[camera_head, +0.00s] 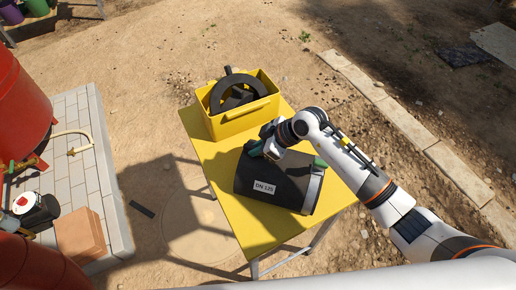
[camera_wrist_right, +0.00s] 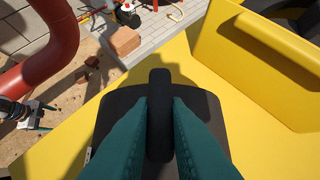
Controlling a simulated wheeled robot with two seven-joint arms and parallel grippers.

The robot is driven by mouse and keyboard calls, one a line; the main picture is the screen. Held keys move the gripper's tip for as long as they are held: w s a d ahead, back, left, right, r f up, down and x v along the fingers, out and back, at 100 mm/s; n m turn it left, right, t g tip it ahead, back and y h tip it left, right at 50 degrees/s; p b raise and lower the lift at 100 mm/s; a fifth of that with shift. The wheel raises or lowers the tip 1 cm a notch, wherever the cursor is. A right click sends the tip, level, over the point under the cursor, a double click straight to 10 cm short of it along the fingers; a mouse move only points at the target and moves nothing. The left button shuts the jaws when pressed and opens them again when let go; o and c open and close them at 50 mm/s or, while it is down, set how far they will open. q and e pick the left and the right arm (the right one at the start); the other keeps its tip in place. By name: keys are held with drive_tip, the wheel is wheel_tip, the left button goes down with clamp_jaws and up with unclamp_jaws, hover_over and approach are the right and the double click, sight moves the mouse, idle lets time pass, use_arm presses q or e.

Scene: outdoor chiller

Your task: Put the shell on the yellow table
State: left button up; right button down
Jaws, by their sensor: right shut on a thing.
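The shell (camera_head: 283,187) is a black curved piece with a white "DN 125" label, on or just above the yellow table (camera_head: 217,165); I cannot tell if it touches the top. It also shows in the wrist view (camera_wrist_right: 120,112), below the fingers. My right gripper (camera_head: 257,149) is at the shell's upper left edge. In the wrist view its teal fingers (camera_wrist_right: 160,110) are shut on an upright black handle-like part of the shell.
A yellow box (camera_head: 242,121) with black ring-shaped parts stands on the table's far end. A red tank (camera_head: 20,105), a paved pad (camera_head: 84,150) and a brown block (camera_head: 80,233) are at the left. Bare table shows around the shell.

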drive_tip(key=shift+f, duration=0.55)
drive_tip(key=shift+f, duration=0.15)
drive_tip(key=c, duration=1.4)
unclamp_jaws()
drive_tip(key=b+v, duration=0.1)
drive_tip(key=v, duration=1.1)
